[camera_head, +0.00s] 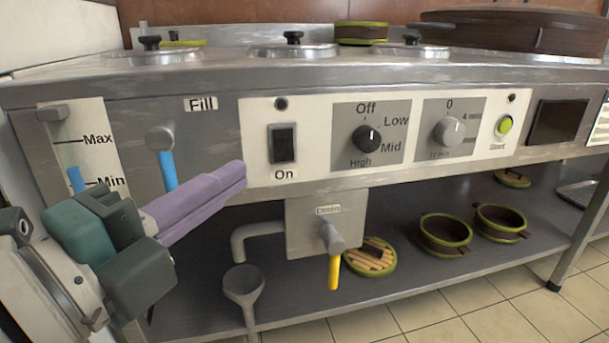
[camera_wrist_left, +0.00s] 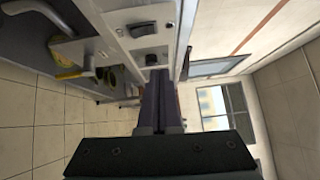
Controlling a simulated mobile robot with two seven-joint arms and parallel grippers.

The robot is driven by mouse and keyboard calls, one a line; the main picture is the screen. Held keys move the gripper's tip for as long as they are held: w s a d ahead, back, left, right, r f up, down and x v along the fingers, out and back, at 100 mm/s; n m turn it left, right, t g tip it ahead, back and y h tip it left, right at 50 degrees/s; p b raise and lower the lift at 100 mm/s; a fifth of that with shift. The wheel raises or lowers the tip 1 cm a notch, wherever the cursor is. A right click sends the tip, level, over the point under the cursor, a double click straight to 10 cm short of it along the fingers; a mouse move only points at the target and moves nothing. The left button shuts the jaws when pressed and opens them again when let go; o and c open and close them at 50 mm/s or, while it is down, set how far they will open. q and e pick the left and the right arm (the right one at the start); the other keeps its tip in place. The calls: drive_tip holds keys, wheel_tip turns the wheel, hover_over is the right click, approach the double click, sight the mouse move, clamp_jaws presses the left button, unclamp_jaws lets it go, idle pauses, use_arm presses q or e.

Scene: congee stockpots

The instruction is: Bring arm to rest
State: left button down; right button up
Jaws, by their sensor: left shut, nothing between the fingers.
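My left gripper (camera_head: 243,172) comes in from the left in the head view, in front of the steel cooker's control front (camera_head: 235,130). Its long purple fingers lie together, shut and empty. They point right and slightly up, below the Fill label and left of the On switch (camera_head: 282,143). The fingers also show in the left wrist view (camera_wrist_left: 158,85), pointing up the picture with the cooker front beyond them. I cannot tell from the head view whether they touch the panel; no contact is evident. My right gripper is not in view.
A blue Fill lever (camera_head: 168,170) hangs behind my fingers. A drain box with a yellow-handled tap (camera_head: 334,265) and a funnel (camera_head: 244,285) sit below. Green-rimmed steamer baskets (camera_head: 445,233) stand on the lower shelf. Lidded pots (camera_head: 293,50) are on top. Tiled floor lies in front.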

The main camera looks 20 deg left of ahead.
use_arm(q)
drive_tip(key=shift+s+a+r, duration=0.15)
drive_tip(key=shift+s+a, duration=0.05)
drive_tip(key=shift+s, duration=0.1)
drive_tip(key=shift+d, duration=0.1)
drive_tip(key=s+a+r+n+g+y+p, duration=0.15)
drive_tip(key=a+r+n+y+p, duration=0.25)
drive_tip(key=r+n+p, duration=0.55)
drive_tip(key=s+a+r+n+g+y+p, duration=0.1)
drive_tip(key=a+r+n+g+y+p, duration=0.25)
drive_tip(key=r+p, duration=1.05)
drive_tip(key=s+d+r+n+g+h+p, duration=0.1)
drive_tip(key=s+d+r+n+g+p, duration=0.15)
drive_tip(key=s+r+p, duration=0.6)
drive_tip(key=s+d+r+n+g+h+p, duration=0.15)
drive_tip(key=r+g+p, duration=0.25)
drive_tip(key=p, duration=1)
drive_tip(key=s+d+r+n+g+h+p, duration=0.2)
drive_tip(key=s+d+r+g+p, duration=0.3)
drive_tip(key=p, duration=0.6)
wheel_tip(320, 180, up, 35)
drive_tip(key=a+t+p, duration=0.2)
drive_tip(key=p, duration=3.1)
drive_tip(key=shift+w+a+p, duration=0.3)
drive_tip(key=shift+w+p, duration=0.1)
